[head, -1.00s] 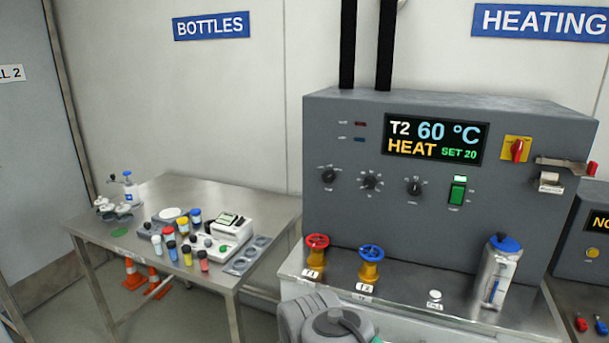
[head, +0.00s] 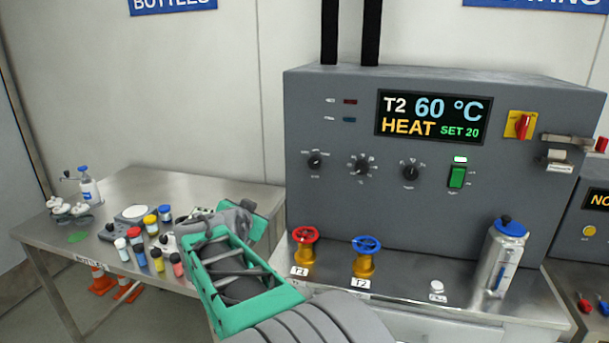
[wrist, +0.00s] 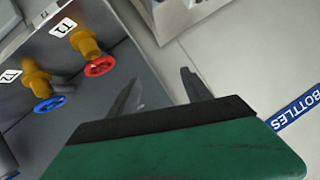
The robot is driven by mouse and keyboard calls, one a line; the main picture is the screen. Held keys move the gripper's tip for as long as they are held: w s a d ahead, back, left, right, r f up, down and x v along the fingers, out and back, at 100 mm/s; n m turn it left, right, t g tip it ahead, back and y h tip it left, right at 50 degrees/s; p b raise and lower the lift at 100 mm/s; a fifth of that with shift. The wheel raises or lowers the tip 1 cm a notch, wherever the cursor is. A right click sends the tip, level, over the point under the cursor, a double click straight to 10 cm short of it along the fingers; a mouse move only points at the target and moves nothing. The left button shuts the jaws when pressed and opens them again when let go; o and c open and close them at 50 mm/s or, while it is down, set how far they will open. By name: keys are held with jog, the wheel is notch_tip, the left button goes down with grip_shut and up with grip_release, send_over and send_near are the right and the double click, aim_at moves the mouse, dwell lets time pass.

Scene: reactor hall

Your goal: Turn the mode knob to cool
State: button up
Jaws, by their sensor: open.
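The grey control panel (head: 440,225) carries three black knobs in a row: a left knob (head: 315,160), a middle knob (head: 362,167) and a right knob (head: 410,172). Their labels are too small to read, so I cannot tell which is the mode knob. The display (head: 433,117) reads T2 60 °C, HEAT, SET 20. My gripper (wrist: 160,88) is open and empty in the wrist view, its two fingers apart and touching nothing. In the head view my arm is raised left of the panel, below knob height; the fingertips are not clear there.
A red valve (head: 305,238) and a blue valve (head: 366,246) stand on the steel ledge before the panel, with a blue-capped flask (head: 503,250) at right. Bottles crowd the left table (head: 60,235).

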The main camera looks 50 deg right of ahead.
aim_at(313, 163)
jog(key=d+r+m+h, duration=0.2)
jog(key=d, duration=0.5)
jog(key=s+d+r+m+g+h+p, duration=0.1)
jog(key=d+r+m+h, duration=0.1)
jog(key=d, duration=0.5)
jog(key=d+r+m+g+h, duration=0.1)
jog(key=d+r+m+h, duration=0.1)
jog(key=d, duration=0.6)
jog(key=shift+s+m+h+p, duration=0.3)
jog(key=shift+s+p, duration=0.1)
grip_shut()
